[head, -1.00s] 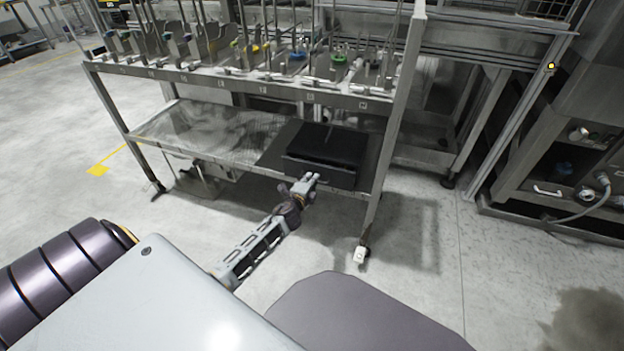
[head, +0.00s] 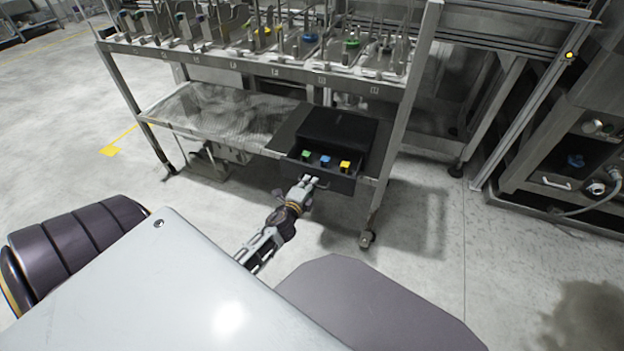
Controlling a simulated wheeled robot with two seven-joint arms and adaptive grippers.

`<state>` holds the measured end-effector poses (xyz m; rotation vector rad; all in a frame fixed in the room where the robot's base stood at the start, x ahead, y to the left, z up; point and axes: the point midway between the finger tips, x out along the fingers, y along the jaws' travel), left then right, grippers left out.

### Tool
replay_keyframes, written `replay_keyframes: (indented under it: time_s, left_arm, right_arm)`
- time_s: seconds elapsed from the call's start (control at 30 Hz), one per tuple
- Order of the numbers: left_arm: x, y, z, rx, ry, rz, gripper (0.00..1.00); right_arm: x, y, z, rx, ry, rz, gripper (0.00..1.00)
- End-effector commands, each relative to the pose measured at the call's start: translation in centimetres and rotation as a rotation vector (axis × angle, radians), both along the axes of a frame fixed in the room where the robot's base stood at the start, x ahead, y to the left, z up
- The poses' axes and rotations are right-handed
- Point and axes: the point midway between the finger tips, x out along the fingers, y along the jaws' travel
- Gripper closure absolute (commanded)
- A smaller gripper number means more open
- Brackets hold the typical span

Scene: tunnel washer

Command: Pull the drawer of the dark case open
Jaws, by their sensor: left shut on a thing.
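The dark case (head: 340,128) sits on the lower shelf of the metal rack, at its right end. Its drawer (head: 335,181) stands out from the case toward me, open. Inside the drawer lie a green block (head: 306,154), a blue block (head: 325,160) and a yellow block (head: 345,165). My left gripper (head: 309,182) is at the drawer's front, left of its middle, shut on what appears to be the drawer's handle; the fingers hide most of the grip. My right gripper is not in view.
The rack's lower shelf (head: 215,112) is bare left of the case. The rack's right front leg (head: 388,160) stands just right of the drawer.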

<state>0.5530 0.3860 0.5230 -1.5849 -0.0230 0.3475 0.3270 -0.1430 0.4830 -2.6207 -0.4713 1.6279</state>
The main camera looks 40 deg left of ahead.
Motion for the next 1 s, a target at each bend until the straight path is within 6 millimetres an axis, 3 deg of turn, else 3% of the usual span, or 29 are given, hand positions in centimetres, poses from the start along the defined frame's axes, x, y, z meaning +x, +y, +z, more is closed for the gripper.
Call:
replay_keyframes:
  time_s: [0.2,0.53,0.57,0.7,1.0]
  left_arm:
    - [-1.44,-0.57,-0.22,-0.004,0.003,-0.004,1.0]
    - [-1.51,-0.56,-0.15,-0.002,0.003,-0.003,1.0]
    - [-1.51,-0.56,-0.15,-0.002,0.003,-0.003,0.85]
    - [-1.48,-0.48,-0.1,-0.001,0.003,-0.002,0.67]
    - [-1.47,-0.37,-0.01,0.001,0.001,0.0,0.66]
  right_arm:
    - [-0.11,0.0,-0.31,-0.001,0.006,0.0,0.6]
    - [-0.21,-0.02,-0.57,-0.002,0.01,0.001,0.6]
    - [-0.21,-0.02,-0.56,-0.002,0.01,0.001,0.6]
    - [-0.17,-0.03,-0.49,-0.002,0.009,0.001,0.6]
    - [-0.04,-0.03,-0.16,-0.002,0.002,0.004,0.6]
